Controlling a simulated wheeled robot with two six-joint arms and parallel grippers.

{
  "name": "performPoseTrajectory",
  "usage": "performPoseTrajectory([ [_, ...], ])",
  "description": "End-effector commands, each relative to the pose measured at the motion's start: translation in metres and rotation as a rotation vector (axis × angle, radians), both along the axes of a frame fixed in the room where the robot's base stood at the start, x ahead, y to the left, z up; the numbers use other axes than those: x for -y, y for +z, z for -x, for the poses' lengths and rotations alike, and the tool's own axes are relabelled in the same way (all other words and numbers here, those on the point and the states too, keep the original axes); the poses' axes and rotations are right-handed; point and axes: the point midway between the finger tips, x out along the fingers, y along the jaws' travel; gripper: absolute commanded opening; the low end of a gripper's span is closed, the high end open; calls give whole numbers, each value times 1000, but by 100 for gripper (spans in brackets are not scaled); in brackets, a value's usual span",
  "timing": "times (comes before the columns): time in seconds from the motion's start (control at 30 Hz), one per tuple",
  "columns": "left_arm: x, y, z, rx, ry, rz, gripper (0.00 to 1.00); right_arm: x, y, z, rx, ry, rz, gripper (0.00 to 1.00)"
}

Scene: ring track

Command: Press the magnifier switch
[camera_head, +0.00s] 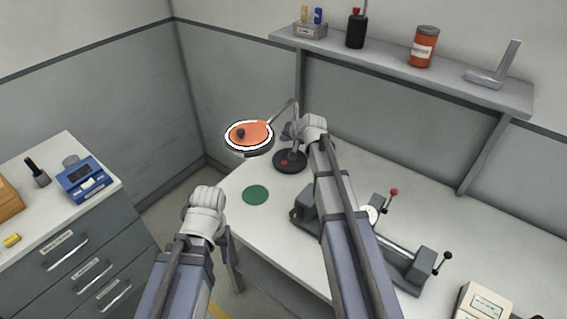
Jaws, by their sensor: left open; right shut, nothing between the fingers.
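The magnifier (249,146) stands at the back left corner of the white bench. Its round head has a bright white rim and shows an orange disc with a dark spot through the lens. A thin arm joins the head to a dark round base (294,167), with a small red switch (284,162) on it. My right gripper (289,131) is shut and empty, above the base and right of the magnifier head. My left gripper (205,197) is open, left of the bench and apart from the magnifier; its fingers are hard to make out.
A green disc (255,195) lies on the bench in front of the base. A grey bench device (403,262) with red and black knobs lies partly behind my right arm. A shelf (400,68) with containers runs above. A drawer cabinet (85,262) with a blue box stands left.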

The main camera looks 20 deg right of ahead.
Motion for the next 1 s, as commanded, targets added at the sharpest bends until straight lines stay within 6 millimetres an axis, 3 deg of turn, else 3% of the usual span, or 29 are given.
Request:
performPoseTrajectory([
  [0.27, 0, -23, 0, 0, 0, 0, 49, 0, -23, 0, -1, 1, 0, 0],
  [0.7, 0, -80, 0, 0, 0, 0, 49, 0, -80, 0, -1, 1, 0, 0],
  [1.0, 0, -87, 0, 0, 0, 0, 49, 0, -87, 0, -1, 1, 0, 0],
])
